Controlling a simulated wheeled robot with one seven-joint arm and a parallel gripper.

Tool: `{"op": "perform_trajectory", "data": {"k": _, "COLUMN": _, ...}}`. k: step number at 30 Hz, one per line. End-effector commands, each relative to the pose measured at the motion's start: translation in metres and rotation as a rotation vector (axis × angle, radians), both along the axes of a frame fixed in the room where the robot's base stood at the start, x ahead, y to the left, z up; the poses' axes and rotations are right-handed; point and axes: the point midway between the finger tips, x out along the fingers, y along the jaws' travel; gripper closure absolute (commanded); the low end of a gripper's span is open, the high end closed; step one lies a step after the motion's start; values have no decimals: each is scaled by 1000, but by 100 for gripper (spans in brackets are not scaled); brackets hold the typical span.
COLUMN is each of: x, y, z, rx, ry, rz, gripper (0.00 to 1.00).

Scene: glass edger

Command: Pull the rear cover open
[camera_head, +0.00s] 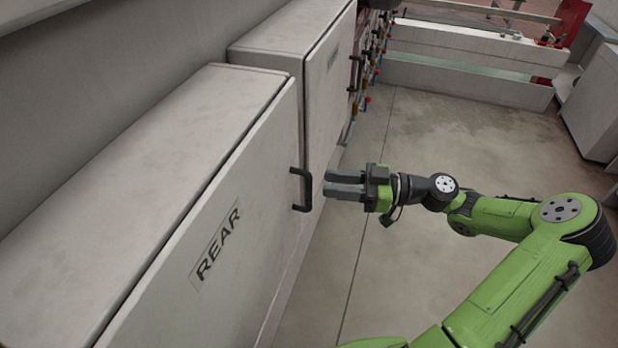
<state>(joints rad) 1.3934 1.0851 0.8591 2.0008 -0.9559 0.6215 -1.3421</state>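The rear cover (243,235) is a large pale grey panel with a label reading REAR, on the left side of the head view. It looks shut against its cabinet. Its black bar handle (305,188) stands upright near the panel's far edge. My gripper (328,186) is just right of the handle, with its grey fingers pointing left at it. The two fingers are apart with a gap between them, and nothing shows in the gap. The fingertips look close to the handle but not around it. I cannot tell whether they touch it.
A second grey cabinet door (328,95) with its own black handle (356,73) stands beyond. Several coloured fittings line the machine's side further back. A pale low barrier (465,65) crosses the back. The concrete floor (420,140) right of the covers is clear apart from my arm.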

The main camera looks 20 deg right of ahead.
Motion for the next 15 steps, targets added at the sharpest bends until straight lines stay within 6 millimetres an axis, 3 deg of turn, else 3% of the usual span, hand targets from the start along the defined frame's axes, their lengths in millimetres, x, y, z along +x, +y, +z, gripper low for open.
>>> {"op": "perform_trajectory", "data": {"k": 6, "x": 19, "y": 43, "z": 2, "rx": 2, "ry": 1, "rz": 4, "gripper": 66}}
{"op": "perform_trajectory", "data": {"k": 15, "x": 25, "y": 55, "z": 0, "rx": 0, "ry": 1, "rz": 0, "gripper": 66}}
